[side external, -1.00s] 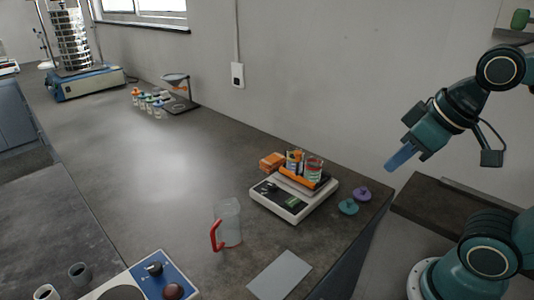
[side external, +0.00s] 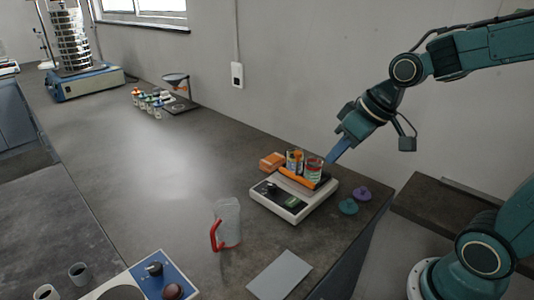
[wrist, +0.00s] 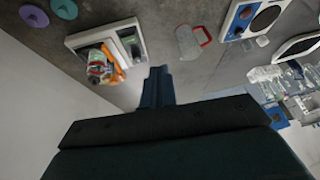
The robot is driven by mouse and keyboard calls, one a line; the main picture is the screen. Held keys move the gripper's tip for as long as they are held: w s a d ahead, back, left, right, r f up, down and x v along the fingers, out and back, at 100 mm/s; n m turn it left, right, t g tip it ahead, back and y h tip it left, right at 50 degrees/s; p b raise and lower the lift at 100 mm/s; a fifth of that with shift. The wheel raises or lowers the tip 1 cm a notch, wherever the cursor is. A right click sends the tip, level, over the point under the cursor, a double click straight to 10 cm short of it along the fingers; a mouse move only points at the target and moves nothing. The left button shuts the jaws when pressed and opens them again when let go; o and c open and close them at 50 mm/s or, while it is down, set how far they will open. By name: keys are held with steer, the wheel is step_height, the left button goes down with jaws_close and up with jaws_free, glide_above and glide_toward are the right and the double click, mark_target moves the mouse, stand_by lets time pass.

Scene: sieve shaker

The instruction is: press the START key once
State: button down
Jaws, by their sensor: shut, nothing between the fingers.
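The sieve shaker (side external: 72,45) stands at the far left end of the bench, a stack of metal sieves on a blue base (side external: 88,84). I cannot make out a START key on it at this size. My gripper (side external: 334,157) is shut and empty, with blue fingers pointing down and left. It hangs in the air near the scale at the right, far from the shaker. In the wrist view the shut fingers (wrist: 158,84) show in the middle, and I cannot pick out the shaker there.
A scale (side external: 291,202) carries cans and an orange tray; an orange box (side external: 272,161) and two lids (side external: 348,206) are close by. A red-handled jug (side external: 229,224) and a blue-panelled device (side external: 161,279) stand in front. A funnel stand (side external: 181,103) and small bottles are farther back. The middle bench is clear.

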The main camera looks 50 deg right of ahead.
steer(key=w+d+f+y, duration=0.2)
steer(key=w+f, duration=0.3)
steer(key=w, duration=0.3)
steer(key=m+t+y, duration=0.2)
steer(key=m, duration=0.1)
glide_above(297, 201)
step_height(297, 201, down, 7)
steer(key=shift+f, duration=0.2)
steer(key=shift+f, duration=0.15)
steer(key=shift+f, duration=4.2)
